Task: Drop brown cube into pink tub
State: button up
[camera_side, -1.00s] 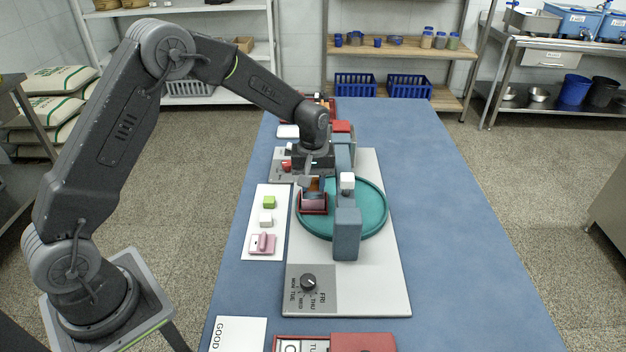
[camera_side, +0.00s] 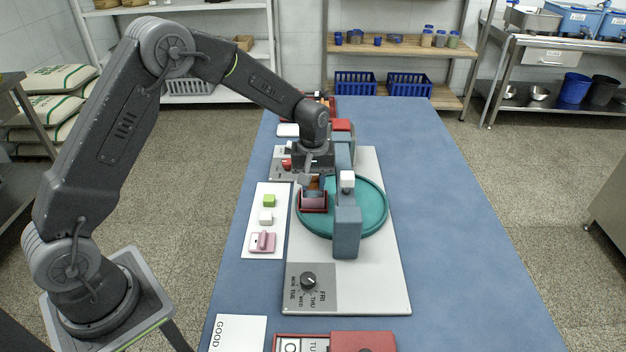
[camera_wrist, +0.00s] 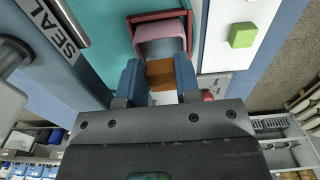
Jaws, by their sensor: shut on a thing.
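The brown cube (camera_wrist: 161,75) is between the two blue fingers of my gripper (camera_wrist: 158,76) in the wrist view. My gripper is shut on it. In the side view my gripper (camera_side: 315,181) is over the teal round plate, just behind the pink tub (camera_side: 314,199), and the cube is mostly hidden there. The pink tub also shows in the wrist view (camera_wrist: 160,32), inside a red frame (camera_wrist: 186,14) at the plate's edge. The cube appears beside the tub in the wrist view. I cannot tell its height above the plate.
Blue-grey posts (camera_side: 347,232) stand by the teal plate (camera_side: 375,215); a white block (camera_side: 347,180) tops one. A white card (camera_side: 251,226) at left holds a green cube (camera_side: 269,201), a white cube (camera_side: 266,217) and a pink piece (camera_side: 263,241). The blue table's right side is clear.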

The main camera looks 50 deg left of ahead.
jog(key=o, duration=1.5)
jog(key=shift+c, duration=0.2)
jog(key=shift+r, duration=3)
